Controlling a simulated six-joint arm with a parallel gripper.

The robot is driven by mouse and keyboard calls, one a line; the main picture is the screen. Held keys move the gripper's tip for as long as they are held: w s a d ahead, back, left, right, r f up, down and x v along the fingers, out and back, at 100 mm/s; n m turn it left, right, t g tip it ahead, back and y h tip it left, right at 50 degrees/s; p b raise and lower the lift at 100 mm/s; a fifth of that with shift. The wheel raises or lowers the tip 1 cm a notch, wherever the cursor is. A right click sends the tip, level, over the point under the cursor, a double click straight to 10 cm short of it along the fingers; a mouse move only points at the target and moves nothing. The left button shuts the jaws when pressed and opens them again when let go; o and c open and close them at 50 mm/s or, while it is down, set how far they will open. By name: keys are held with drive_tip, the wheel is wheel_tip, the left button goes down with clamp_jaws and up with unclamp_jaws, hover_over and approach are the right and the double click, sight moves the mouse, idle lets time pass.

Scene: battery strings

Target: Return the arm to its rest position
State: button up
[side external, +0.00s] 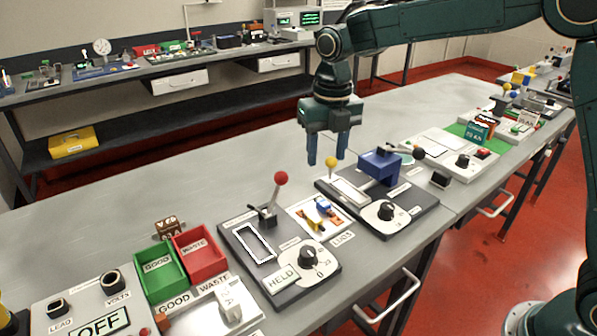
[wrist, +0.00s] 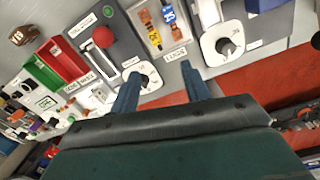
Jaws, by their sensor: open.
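My gripper (side external: 327,150) hangs from the dark green arm above the bench, fingers pointing down. Its two blue fingers are apart with nothing between them. In the wrist view the gripper (wrist: 162,88) also shows spread fingers, over the bench fixtures. In the side view it is above and behind the fixture with the yellow-knobbed lever (side external: 331,163) and the blue block (side external: 380,166). It appears clear of both. No rest position is marked in the views.
A red-knobbed lever (side external: 281,178) stands upright on the "HELD" panel. The green bin (side external: 160,276) and red bin (side external: 202,254) sit left of it, with a brown block (side external: 168,228) behind them. A lugs tray (side external: 320,213) lies between panels. The bench's back strip is mostly bare.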

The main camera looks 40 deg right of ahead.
drive_tip(key=s+d+r+m+t, duration=0.1)
drive_tip(key=s+d+r+m, duration=0.3)
drive_tip(key=s+r+m, duration=0.35)
drive_tip(key=s+d+f+m+t, duration=0.1)
drive_tip(key=s+d+m+t, duration=0.1)
drive_tip(key=s+m, duration=0.9)
drive_tip(key=s+d+m+t, duration=0.2)
drive_tip(key=s+d+m, duration=0.2)
drive_tip(key=s+m, duration=0.7)
drive_tip(key=shift+f+m, duration=0.4)
drive_tip(key=shift+m, duration=1.45)
